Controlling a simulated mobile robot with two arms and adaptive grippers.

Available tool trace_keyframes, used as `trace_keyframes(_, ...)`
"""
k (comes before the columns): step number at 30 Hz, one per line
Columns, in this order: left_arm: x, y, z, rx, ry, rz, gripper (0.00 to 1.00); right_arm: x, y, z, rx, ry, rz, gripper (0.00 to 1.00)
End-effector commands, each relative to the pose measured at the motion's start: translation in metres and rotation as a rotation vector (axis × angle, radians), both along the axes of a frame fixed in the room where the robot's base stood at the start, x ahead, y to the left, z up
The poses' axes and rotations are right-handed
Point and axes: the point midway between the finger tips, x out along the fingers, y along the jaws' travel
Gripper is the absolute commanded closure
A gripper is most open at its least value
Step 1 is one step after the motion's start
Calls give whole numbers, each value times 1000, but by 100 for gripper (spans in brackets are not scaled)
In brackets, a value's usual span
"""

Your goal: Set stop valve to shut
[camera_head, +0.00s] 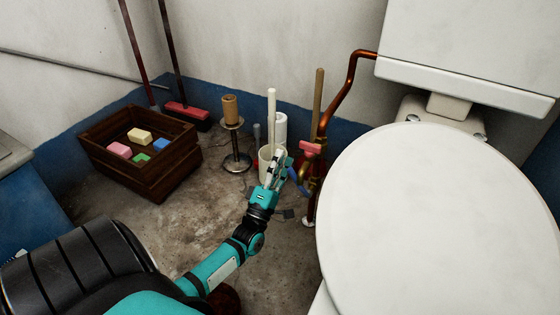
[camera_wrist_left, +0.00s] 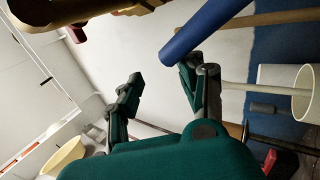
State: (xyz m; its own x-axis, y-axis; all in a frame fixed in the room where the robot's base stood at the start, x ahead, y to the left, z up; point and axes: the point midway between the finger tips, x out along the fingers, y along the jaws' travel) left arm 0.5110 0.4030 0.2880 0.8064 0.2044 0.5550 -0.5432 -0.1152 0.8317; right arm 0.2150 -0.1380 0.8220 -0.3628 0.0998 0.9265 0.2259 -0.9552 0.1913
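The stop valve is brass on the copper pipe beside the toilet, with a blue lever (camera_head: 295,174) hanging at its left and a pinkish-red handle (camera_head: 310,148) above. In the left wrist view the blue lever (camera_wrist_left: 205,32) slants from the top edge down to the right fingertip, and brass pipework (camera_wrist_left: 80,10) crosses the top left. My left gripper (camera_head: 281,159) is just left of the valve. Its fingers (camera_wrist_left: 160,82) are apart with nothing held between them. The lever's end is close to one finger; I cannot tell whether they touch. My right gripper is out of view.
The white toilet (camera_head: 435,220) fills the right side. A white cup (camera_head: 265,160) with a brush stands behind my left gripper, near a paper-roll stand (camera_head: 237,160). A wooden crate (camera_head: 150,185) with sponges is at the left.

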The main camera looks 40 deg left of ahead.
Motion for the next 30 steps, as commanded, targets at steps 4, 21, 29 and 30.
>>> trace_keyframes(4, 0, 0, 0, 0, 0, 0, 61, 0, 0, 0, 0, 0, 0, 60)
trace_keyframes(21, -18, 4, -5, 4, 2, 1, 61, 0, 3, 2, -5, -1, 0, 60)
trace_keyframes(29, -34, 9, -10, 3, 2, 1, 61, -1, 3, 4, -4, -1, 1, 60)
trace_keyframes(30, -37, 10, -11, 3, 2, 1, 61, -1, 3, 4, -4, -2, 1, 60)
